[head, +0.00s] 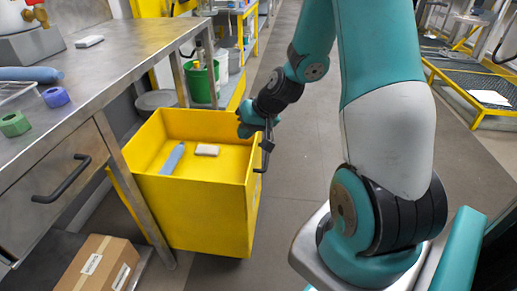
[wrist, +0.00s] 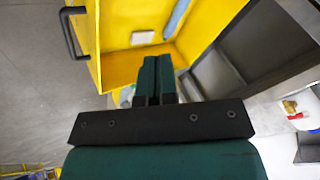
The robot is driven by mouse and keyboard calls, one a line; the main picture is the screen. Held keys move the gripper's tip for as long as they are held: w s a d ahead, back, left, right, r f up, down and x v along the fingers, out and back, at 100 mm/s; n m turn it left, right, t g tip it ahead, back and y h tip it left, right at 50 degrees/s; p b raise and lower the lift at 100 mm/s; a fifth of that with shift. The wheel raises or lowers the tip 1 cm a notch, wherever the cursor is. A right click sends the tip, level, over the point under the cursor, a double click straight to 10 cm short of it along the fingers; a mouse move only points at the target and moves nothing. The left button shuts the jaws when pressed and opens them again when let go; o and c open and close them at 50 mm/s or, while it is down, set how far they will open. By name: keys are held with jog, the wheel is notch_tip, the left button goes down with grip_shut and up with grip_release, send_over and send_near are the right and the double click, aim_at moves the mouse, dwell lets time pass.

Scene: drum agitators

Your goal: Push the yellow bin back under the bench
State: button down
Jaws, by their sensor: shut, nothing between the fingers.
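The yellow bin (head: 205,215) stands on the floor beside the bench (head: 95,75), mostly out in the aisle, its left part at the bench leg. It is open at the top. A blue-grey bottle (head: 172,159) and a pale block (head: 207,150) lie inside. A black handle (head: 266,147) is on its right side. My gripper (head: 246,122) is shut and empty at the bin's far right corner, near the rim. In the wrist view, my closed fingers (wrist: 154,68) overlap the yellow bin (wrist: 125,67); I cannot tell whether they touch. The handle (wrist: 72,32) is left of them.
A cardboard box (head: 100,264) sits low under the bench, near the bin. A green bucket (head: 201,80) and a grey round lid (head: 157,101) are behind the bin. The bench leg (head: 135,190) stands close to its left. Open floor (head: 300,165) lies to the right.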

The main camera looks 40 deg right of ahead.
jog(key=s+d+f+m+t+h, duration=0.1)
jog(key=s+d+f+m+h, duration=0.1)
jog(key=d+f, duration=0.35)
jog(key=s+d+f+m+h, duration=0.1)
jog(key=s+d+f+m, duration=0.15)
jog(key=d, duration=0.55)
jog(key=x, duration=0.4)
jog(key=w+a+r+x, duration=0.1)
jog(key=x, duration=0.3)
jog(key=w+b+x, duration=0.1)
jog(key=x, duration=0.2)
jog(key=shift+w+a+f, duration=0.15)
jog(key=shift+a, duration=0.25)
jog(key=shift+w+a, duration=0.35)
jog(key=shift+w, duration=0.2)
